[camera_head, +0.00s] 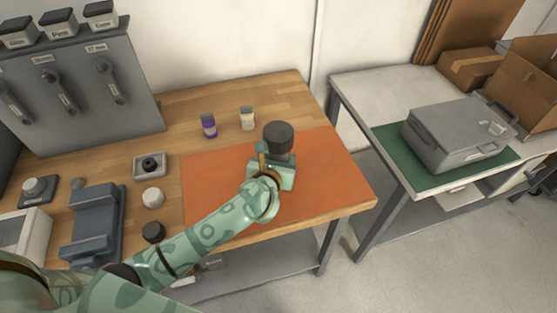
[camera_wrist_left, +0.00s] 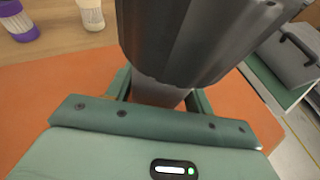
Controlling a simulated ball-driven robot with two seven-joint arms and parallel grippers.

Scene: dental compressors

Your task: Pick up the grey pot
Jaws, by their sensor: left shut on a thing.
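The grey pot (camera_head: 278,136) is a dark grey, wide-topped round piece with a narrower, lighter part below. My left gripper (camera_head: 272,168) is shut on that narrower part, over the orange mat (camera_head: 215,180). In the left wrist view the pot (camera_wrist_left: 185,40) fills the top middle, with its lower part between the fingers (camera_wrist_left: 160,95). The pot looks about upright. Its bottom is hidden by my gripper, so I cannot tell whether it touches the mat. My right gripper is not in view.
A purple-labelled bottle (camera_head: 209,126) and a white bottle (camera_head: 247,118) stand behind the mat. A white round piece (camera_head: 153,197) and a dark blue-grey fixture (camera_head: 92,225) stand left. A grey case (camera_head: 458,132) lies on the right table. The mat's right part is clear.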

